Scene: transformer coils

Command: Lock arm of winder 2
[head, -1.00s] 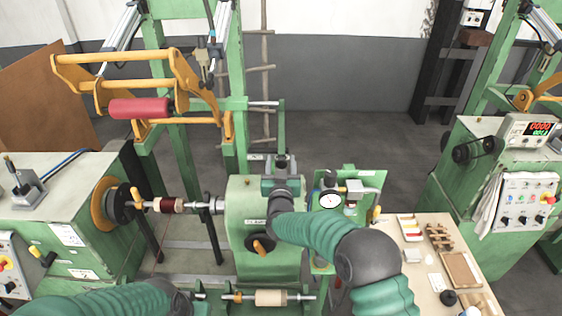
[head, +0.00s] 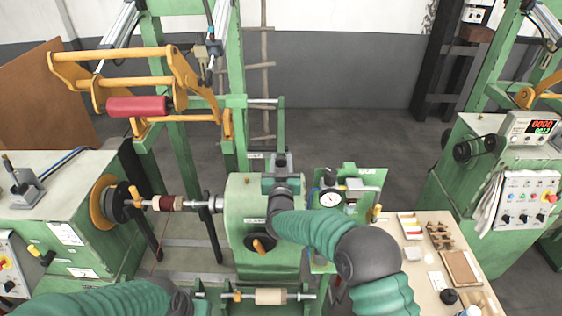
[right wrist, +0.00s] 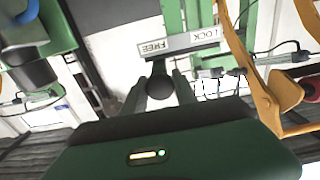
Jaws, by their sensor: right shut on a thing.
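The winder (head: 262,215) in the middle has a green headstock, with a dark red coil (head: 170,203) on its shaft to the left. Above it, the yellow arm (head: 120,85) with a red roller (head: 138,106) is raised. My right gripper (head: 281,160) is at the top of the headstock in the head view. In the right wrist view its fingers (right wrist: 160,90) are shut on a dark ball knob (right wrist: 160,86). The knob's lever is beside the word FREE on a label plate (right wrist: 180,46); LOCK is further right. My left arm shows at the bottom left, its gripper out of view.
A dial gauge (head: 331,200) on a green panel stands right of the headstock. A table (head: 425,262) with small parts is at the right. Another green machine with a display (head: 530,127) is further right. A grey stand (head: 25,188) sits on the left cabinet.

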